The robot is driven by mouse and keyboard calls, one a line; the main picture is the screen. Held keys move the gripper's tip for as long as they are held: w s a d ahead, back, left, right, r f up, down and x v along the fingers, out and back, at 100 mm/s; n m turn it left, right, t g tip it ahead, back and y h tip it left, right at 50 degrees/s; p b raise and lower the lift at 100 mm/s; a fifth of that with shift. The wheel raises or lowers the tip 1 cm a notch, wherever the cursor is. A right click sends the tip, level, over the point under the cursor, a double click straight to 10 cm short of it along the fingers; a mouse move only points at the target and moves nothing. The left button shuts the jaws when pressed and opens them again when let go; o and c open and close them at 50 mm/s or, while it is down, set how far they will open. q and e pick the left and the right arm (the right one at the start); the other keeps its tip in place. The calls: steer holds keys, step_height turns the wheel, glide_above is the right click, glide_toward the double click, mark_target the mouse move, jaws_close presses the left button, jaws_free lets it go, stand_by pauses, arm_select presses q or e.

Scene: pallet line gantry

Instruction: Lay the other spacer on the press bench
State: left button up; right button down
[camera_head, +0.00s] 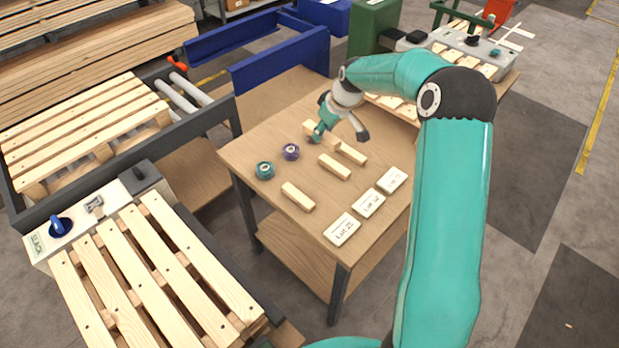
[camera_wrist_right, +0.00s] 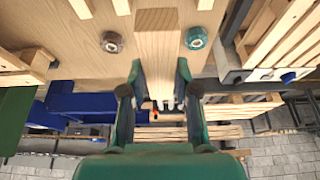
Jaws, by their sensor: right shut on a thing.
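My right gripper (camera_head: 338,133) is low over the wooden table (camera_head: 262,128). In the right wrist view, the gripper (camera_wrist_right: 159,85) is shut on a pale wooden spacer (camera_wrist_right: 157,45), whose length points away from the palm. In the head view, part of this held spacer (camera_head: 309,127) shows beside a finger; I cannot tell whether it touches the tabletop. Other similar wooden blocks lie on the table: one just by the gripper (camera_head: 352,153), one nearer (camera_head: 334,167), and one towards the front (camera_head: 298,196). I cannot tell which surface is the press bench. My left gripper is out of view.
A purple roll (camera_head: 291,152) and a teal roll (camera_head: 265,170) stand left of the blocks. Several label cards (camera_head: 368,203) lie along the right edge. A slatted pallet (camera_head: 150,275) is at front left. A grey control box (camera_head: 468,48) with slats stands at the back right.

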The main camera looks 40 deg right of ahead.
arm_select(q)
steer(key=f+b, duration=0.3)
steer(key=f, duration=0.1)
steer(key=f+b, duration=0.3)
steer(key=b, duration=0.1)
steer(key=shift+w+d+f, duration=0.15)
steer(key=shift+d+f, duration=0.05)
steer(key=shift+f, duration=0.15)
arm_select(e)
glide_above(314, 182)
steer(key=s, duration=0.1)
steer(key=f, duration=1.3)
steer(key=shift+s+f, duration=0.2)
arm_select(q)
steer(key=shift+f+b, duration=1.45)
steer(key=shift+b, duration=0.15)
arm_select(e)
steer(key=shift+f, duration=3.15)
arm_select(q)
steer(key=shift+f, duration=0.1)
arm_select(e)
steer(key=shift+f, duration=0.1)
steer(key=c, duration=0.9)
jaws_free()
steer(key=shift+o, duration=0.2)
